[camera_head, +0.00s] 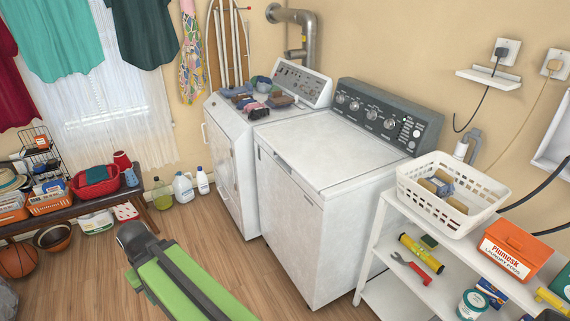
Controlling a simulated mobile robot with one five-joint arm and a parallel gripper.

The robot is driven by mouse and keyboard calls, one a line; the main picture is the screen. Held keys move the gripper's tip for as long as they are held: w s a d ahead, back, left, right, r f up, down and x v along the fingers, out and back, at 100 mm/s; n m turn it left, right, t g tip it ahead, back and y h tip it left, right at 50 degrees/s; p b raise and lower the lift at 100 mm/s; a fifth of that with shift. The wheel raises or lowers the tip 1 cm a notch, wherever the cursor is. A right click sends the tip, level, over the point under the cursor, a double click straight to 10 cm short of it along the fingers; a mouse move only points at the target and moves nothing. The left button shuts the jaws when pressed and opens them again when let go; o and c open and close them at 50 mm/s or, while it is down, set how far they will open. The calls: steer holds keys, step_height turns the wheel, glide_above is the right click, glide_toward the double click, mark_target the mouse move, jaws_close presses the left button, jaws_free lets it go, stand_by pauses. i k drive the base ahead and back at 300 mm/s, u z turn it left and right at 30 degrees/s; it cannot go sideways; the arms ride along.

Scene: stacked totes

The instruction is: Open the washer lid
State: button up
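The white washer (300,230) stands in the middle, with a dark control panel (388,113) with several knobs along the back of its top. Its flat white lid (325,150) lies closed on top, and nothing rests on it. A small dark mark shows near the lid's left front edge. My green and dark grey arm shows at the bottom, in front of the washer and to its left, low over the floor. No gripper fingers can be made out.
A white shelf (400,235) with a laundry basket (415,190) and an orange box (515,250) stands close on the right. Wood floor is clear in front.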

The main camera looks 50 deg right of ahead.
mark_target(325, 151)
steer(key=z, duration=0.15)
steer(key=i, duration=0.9)
steer(key=u, duration=0.05)
